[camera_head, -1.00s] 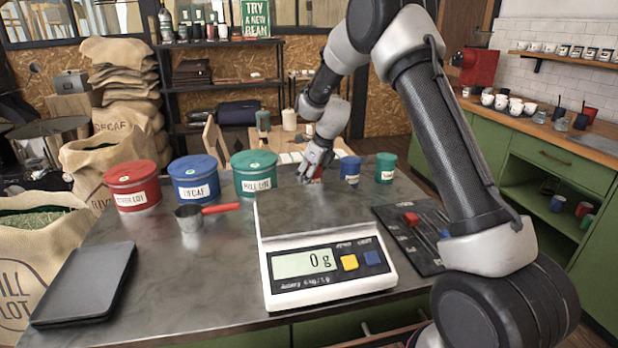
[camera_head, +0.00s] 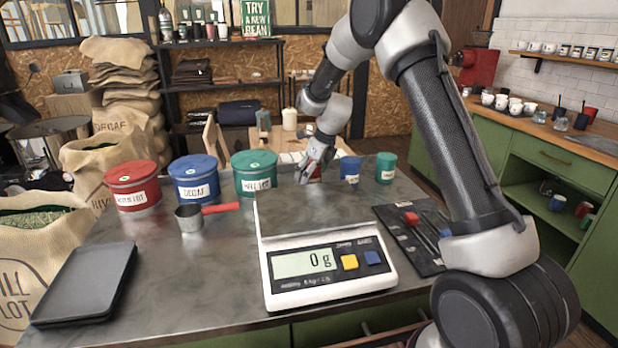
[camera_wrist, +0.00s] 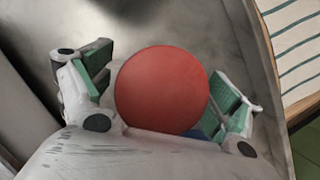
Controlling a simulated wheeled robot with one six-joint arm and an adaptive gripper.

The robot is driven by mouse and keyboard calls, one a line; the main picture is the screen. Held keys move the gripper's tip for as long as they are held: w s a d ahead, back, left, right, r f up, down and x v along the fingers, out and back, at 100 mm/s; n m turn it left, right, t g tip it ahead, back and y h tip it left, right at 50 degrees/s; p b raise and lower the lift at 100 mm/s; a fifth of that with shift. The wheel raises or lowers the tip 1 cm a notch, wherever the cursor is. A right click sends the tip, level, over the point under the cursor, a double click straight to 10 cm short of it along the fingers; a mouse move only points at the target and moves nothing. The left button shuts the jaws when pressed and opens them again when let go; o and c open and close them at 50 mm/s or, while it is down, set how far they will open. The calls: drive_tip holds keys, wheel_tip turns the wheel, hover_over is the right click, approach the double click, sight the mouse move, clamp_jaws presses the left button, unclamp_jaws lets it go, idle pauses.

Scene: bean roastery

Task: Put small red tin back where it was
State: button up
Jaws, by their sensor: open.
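The small red tin (camera_wrist: 162,90) shows its round red lid between my fingers in the wrist view. In the head view only a sliver of the tin (camera_head: 317,174) shows beside my fingers, at the far side of the metal table, left of the small blue tin (camera_head: 350,170). My gripper (camera_head: 306,176) is open, with its green-padded fingers (camera_wrist: 163,103) on either side of the tin. The lower part of the tin is hidden. The small green tin (camera_head: 385,168) stands right of the blue one.
Large red (camera_head: 132,186), blue (camera_head: 193,179) and green (camera_head: 253,174) tins stand left of my gripper. A scoop (camera_head: 190,217), a scale (camera_head: 325,275) reading 0 g, a black tray (camera_head: 86,283) and a dark tool mat (camera_head: 408,240) lie nearer on the table.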

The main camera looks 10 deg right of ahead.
drive_tip(key=s+d+r+n, duration=0.3)
drive_tip(key=s+r, duration=0.2)
drive_tip(key=r, duration=0.4)
drive_tip(key=s+d+r+n, duration=0.3)
drive_tip(key=s+r, duration=0.3)
drive_tip(key=r, duration=0.2)
drive_tip(key=s+d+r+n+t+h, duration=0.1)
drive_tip(key=s+d+r+n, duration=0.2)
drive_tip(key=s+n, duration=0.5)
drive_tip(key=s+d+r+n+h, duration=0.1)
drive_tip(key=s+d+r+n, duration=0.25)
drive_tip(key=s, duration=0.95)
drive_tip(key=s+d+f+n+h, duration=0.1)
drive_tip(key=s+d+f+n, duration=0.2)
drive_tip(key=s+n, duration=0.6)
drive_tip(key=s, duration=0.3)
drive_tip(key=shift+s+f, duration=0.2)
drive_tip(key=shift+s, duration=0.15)
drive_tip(key=shift+n, duration=0.25)
